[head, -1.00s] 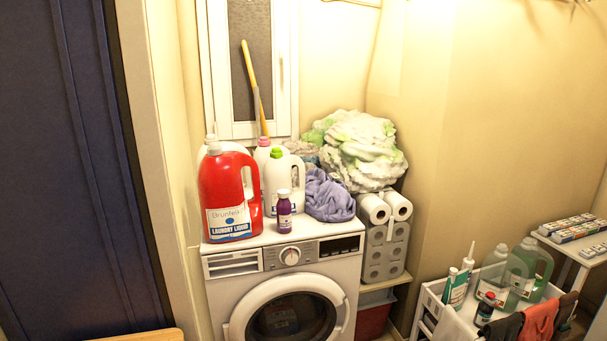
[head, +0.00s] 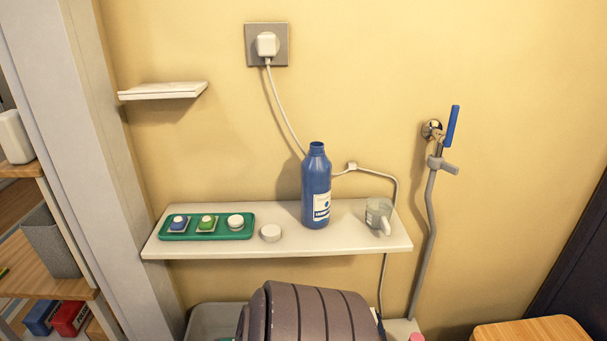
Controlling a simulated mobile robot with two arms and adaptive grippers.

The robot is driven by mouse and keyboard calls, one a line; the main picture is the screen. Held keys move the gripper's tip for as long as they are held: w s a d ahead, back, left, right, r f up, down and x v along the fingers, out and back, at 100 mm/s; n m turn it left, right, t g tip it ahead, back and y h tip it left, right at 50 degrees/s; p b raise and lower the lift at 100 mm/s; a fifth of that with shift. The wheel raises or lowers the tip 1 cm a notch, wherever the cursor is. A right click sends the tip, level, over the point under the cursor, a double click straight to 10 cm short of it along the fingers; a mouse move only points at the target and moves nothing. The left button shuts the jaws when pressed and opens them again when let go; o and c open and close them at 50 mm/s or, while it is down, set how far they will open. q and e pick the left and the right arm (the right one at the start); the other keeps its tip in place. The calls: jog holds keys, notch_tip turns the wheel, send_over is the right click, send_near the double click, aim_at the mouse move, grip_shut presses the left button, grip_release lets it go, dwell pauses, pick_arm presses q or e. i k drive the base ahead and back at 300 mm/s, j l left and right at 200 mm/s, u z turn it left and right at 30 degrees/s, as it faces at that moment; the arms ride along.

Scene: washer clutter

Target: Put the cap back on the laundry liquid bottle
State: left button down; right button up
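A blue bottle (head: 316,190) with a white label stands upright on a white wall shelf (head: 350,242); its neck is bare, with no cap on it. The label is too small to read for certain. A round white cap-like piece (head: 270,233) lies on the shelf to the left of the bottle, apart from it. Another round white piece (head: 235,221) sits at the right end of a green tray (head: 207,234). Neither of my grippers shows in the head view.
The tray also holds a blue and a green piece. A clear cup (head: 378,215) stands right of the bottle. A cable runs behind the bottle from a plug (head: 266,43). A ridged brown object (head: 305,315) rises below the shelf front. A hose sprayer (head: 451,130) hangs at right.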

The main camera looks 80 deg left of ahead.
aim_at(316, 168)
jog(key=u, duration=2.65)
